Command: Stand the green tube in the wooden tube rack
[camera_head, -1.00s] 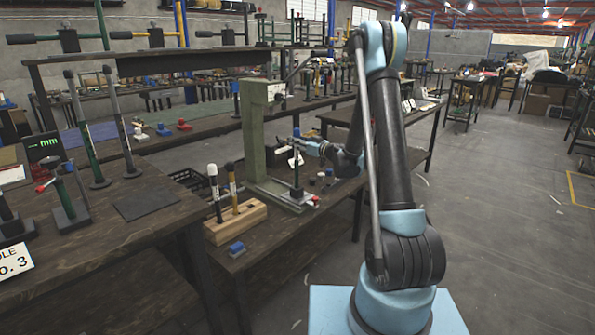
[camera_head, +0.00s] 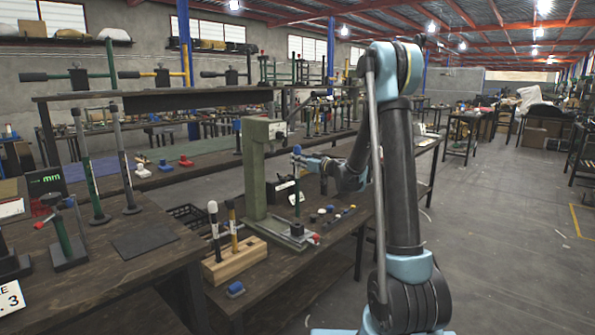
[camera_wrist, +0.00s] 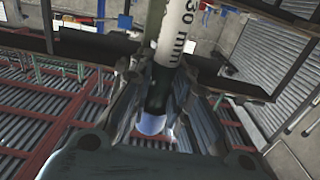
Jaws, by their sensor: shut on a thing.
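The green tube (camera_head: 298,189) is upright in my gripper (camera_head: 305,164), with a blue cap at its top. It is in front of the grey-green press (camera_head: 255,175), above the press base. In the wrist view my gripper (camera_wrist: 155,97) is shut around the tube's dark part, near the pale blue cap (camera_wrist: 151,124); a white label (camera_wrist: 178,28) reading "30 mm" shows on the tube. The wooden tube rack (camera_head: 236,264) stands on the bench, left of and nearer than the press. It holds a white-topped tube (camera_head: 213,225) and a dark-topped tube with a yellow band (camera_head: 232,226).
A blue clamp-like piece (camera_head: 235,289) lies in front of the rack. Several small coloured caps (camera_head: 330,209) lie right of the press. A higher table (camera_head: 110,275) at left carries tall posts and a dark mat (camera_head: 143,239).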

